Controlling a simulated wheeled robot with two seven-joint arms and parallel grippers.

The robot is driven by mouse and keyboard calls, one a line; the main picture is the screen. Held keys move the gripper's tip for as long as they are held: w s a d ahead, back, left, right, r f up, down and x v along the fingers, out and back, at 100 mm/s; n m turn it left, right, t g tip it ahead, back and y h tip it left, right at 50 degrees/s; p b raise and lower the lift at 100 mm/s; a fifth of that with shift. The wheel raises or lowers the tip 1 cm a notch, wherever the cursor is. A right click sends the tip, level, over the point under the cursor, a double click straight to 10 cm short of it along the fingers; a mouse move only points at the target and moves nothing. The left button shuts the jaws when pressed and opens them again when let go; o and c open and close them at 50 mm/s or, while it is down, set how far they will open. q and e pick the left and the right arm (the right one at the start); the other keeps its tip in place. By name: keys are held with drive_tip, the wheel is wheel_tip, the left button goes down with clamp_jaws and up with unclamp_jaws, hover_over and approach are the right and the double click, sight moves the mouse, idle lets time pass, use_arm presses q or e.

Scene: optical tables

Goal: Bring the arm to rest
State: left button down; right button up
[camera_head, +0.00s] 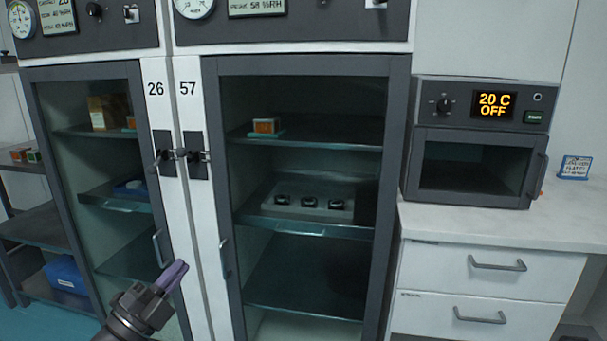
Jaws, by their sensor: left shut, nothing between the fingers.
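My left gripper (172,276) shows at the lower left of the head view, in front of the lower part of the cabinet marked 26 (156,120). Its purple-grey fingers are shut with nothing between them, and they point up and to the right. The dark wrist below it runs out of the bottom edge of the picture. My right gripper is not in the picture.
Cabinet 57 (396,150) has a glass door, a small orange box (265,126) and a tray (332,213) with three dark round pieces. An oven (480,120) reading "20 C OFF" stands on a white counter (500,222) at right. A blue bin (66,275) sits at far left.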

use_arm(q)
drive_tip(key=d+r+m+h+p, duration=0.2)
drive_tip(key=d+r+h+p, duration=0.4)
drive_tip(key=r, duration=0.7)
drive_tip(key=w+a+f+n+g+y+b, duration=0.1)
drive_tip(key=w+a+f+n+g+y, duration=0.2)
drive_tip(key=f+n+y, duration=0.55)
drive_tip(key=w+a+f+n+y+b, duration=0.15)
drive_tip(key=a+f+n+y, duration=0.35)
drive_tip(key=n+y, duration=0.6)
drive_tip(key=s+d+f+n+g+h, duration=0.1)
drive_tip(key=s+f+g, duration=0.35)
drive_tip(key=f, duration=0.75)
drive_tip(key=s+f+g+h, duration=0.1)
drive_tip(key=s+f+g, duration=0.1)
drive_tip(key=s+f, duration=0.85)
drive_tip(key=s+d+f+g, duration=0.2)
drive_tip(key=s+f+g, duration=0.5)
drive_tip(key=s+f, duration=1.15)
drive_tip(key=s+d+f+g, duration=0.1)
drive_tip(key=s+g, duration=0.3)
drive_tip(key=s, duration=1.9)
drive_tip(key=shift+d, duration=0.35)
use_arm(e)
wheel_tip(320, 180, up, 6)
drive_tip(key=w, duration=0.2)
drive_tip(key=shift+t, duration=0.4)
